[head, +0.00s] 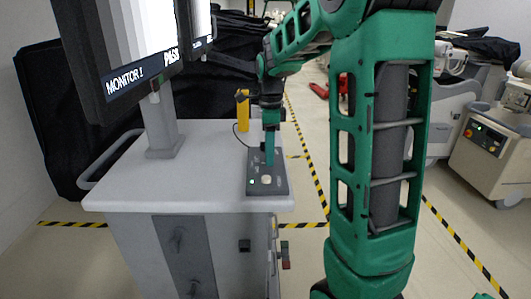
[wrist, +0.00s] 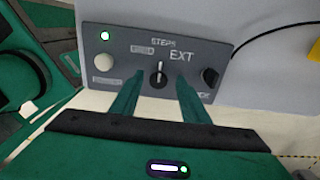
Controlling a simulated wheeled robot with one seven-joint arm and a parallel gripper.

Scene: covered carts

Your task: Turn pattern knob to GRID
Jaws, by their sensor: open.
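The grey control panel (head: 280,186) lies on the right part of the white cart's top. In the wrist view the panel (wrist: 190,50) carries a small black knob (wrist: 158,78) in its middle. Its white pointer points up, towards STEPS. A small boxed label, hard to read, is at its upper left, and EXT is at its upper right. My gripper (wrist: 160,86) is open, with one finger on each side of this knob; contact cannot be told. In the head view my gripper (head: 269,150) is over the panel and hides the knob.
The panel also has a lit green lamp (wrist: 105,36), a white button (wrist: 103,62) and another dark knob (wrist: 209,76) at the right. A monitor (head: 120,45) showing grey bars stands on the cart (head: 120,185). A yellow object (head: 242,110) is behind the panel.

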